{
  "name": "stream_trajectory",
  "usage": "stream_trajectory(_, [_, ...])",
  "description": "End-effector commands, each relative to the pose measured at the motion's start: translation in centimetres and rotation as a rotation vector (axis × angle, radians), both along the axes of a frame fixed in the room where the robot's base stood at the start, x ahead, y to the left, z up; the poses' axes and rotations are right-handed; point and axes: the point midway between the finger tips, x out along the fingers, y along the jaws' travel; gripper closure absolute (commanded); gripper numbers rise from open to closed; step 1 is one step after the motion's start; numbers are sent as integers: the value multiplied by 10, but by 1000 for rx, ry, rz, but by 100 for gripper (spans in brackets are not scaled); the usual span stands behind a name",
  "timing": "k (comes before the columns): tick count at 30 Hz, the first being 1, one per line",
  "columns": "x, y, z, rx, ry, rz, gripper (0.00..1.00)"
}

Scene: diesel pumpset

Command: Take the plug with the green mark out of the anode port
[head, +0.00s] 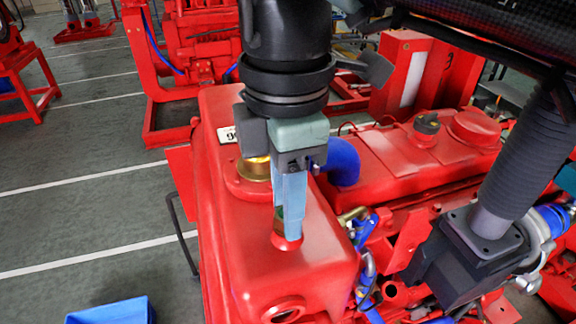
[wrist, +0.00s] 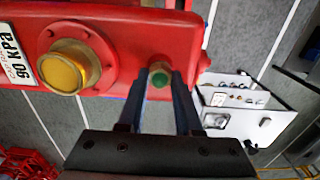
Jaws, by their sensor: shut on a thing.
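The plug with the green mark (wrist: 159,79) sits at a small raised port on top of the red tank (head: 235,235). In the wrist view it lies between the two fingertips of my gripper (wrist: 160,84), which is shut on it. In the head view my gripper (head: 288,214) points straight down, with its bluish fingers reaching the red port boss (head: 288,243). The fingers hide most of the plug there. I cannot tell how deep the plug sits in the port.
A brass filler cap (wrist: 65,71) stands beside the port, near a "90 kPa" label (wrist: 24,60). A round opening (head: 284,311) is on the tank's near end. A blue hose (head: 342,162) and the red engine (head: 405,168) stand right. A blue bin (head: 110,312) is on the floor.

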Motion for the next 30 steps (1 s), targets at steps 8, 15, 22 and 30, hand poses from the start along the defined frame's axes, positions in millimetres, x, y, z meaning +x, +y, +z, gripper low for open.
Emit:
stream_trajectory(8, [0,0,0,0,0,0,100])
stream_trajectory(15, [0,0,0,0,0,0,100])
stream_trajectory(22, [0,0,1,1,0,0,100])
stream_trajectory(30, [0,0,1,1,-1,165,100])
